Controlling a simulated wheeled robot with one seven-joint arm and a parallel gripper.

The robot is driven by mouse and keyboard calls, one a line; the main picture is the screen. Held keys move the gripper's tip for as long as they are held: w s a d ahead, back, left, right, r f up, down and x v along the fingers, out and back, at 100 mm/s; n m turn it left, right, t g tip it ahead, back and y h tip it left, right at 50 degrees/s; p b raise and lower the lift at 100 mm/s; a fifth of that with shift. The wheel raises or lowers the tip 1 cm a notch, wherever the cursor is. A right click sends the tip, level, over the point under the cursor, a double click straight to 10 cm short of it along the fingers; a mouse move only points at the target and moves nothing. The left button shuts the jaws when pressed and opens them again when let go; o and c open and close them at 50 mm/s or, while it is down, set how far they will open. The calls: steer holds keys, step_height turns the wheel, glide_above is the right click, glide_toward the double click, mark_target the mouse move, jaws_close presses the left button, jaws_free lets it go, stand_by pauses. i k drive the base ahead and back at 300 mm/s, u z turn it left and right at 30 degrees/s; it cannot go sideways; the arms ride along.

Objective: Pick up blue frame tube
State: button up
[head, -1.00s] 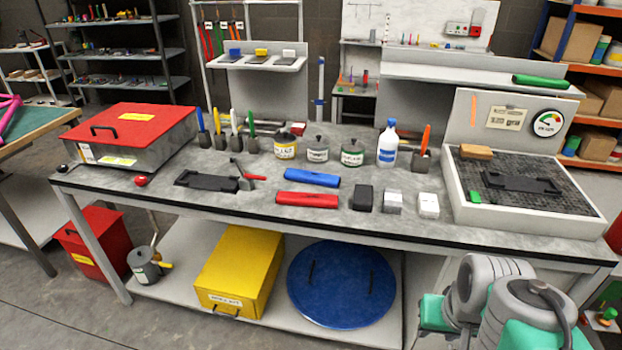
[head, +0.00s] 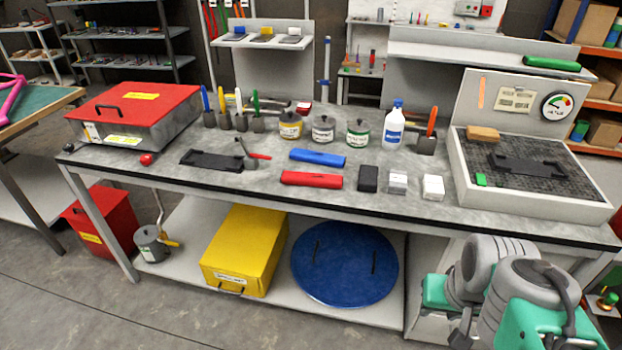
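The blue frame tube (head: 318,158) lies flat on the grey workbench (head: 210,182), near its middle. A red tube (head: 311,180) lies just in front of it, roughly parallel and apart from it. Links of my arm show at the lower right, in front of the bench. A dark part at the bottom of the arm (head: 462,331) may belong to my gripper, but I cannot make out its fingers. The blue tube is well away from my arm and nothing covers it.
Black, silver and white blocks (head: 433,187) stand right of the tubes. Lidded pots (head: 358,133) and a white bottle (head: 393,126) stand behind. A black bracket and clamp (head: 212,160) lie left. A grey tray (head: 530,200) fills the right end, a red-lidded box (head: 139,103) the left.

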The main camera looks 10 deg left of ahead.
mark_target(321, 158)
steer(key=z, duration=0.3)
steer(key=i, duration=1.05)
steer(key=u, duration=2.65)
